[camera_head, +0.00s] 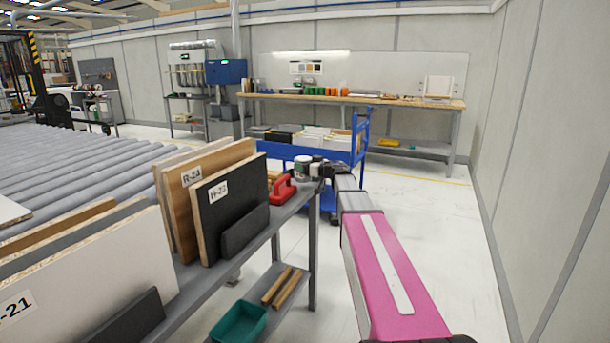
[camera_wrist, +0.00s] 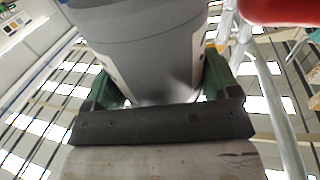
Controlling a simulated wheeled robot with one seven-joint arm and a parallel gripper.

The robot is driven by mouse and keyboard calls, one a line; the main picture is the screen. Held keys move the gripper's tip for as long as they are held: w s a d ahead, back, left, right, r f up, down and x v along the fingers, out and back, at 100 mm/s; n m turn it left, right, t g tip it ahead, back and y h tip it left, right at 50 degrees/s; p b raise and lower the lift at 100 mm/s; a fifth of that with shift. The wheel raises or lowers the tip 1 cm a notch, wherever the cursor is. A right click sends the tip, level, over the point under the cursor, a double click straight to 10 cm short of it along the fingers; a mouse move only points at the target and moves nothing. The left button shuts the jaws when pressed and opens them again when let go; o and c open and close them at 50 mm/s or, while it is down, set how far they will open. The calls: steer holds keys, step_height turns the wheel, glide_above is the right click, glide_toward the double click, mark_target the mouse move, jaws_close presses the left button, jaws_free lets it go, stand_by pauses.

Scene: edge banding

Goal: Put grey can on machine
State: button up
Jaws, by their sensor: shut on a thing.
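A grey can (camera_wrist: 150,45) fills the upper middle of the wrist view, between the two green fingers of my gripper (camera_wrist: 160,72). The fingers are shut on it, one on each side. Its top is cut off by the picture edge. In the head view my gripper (camera_head: 308,169) is small and lies over the far end of the grey rack table (camera_head: 272,228), beside a red tool (camera_head: 283,190). I cannot tell there whether the can touches the table. No machine is clearly identifiable as the task's machine.
Upright boards (camera_head: 235,210) stand on the rack table, left of my arm. A roller conveyor (camera_head: 90,165) lies further left. A blue cart (camera_head: 356,150) stands just beyond my gripper, and a workbench (camera_head: 400,101) is at the back wall. The floor to the right is clear.

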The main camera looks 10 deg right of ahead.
steer(key=shift+f, duration=2)
steer(key=shift+f, duration=0.15)
steer(key=o, duration=1.1)
steer(key=shift+c, duration=0.2)
steer(key=shift+s+d, duration=0.15)
steer(key=shift+s, duration=0.05)
steer(key=v, duration=1.1)
steer(key=shift+s+d, duration=0.15)
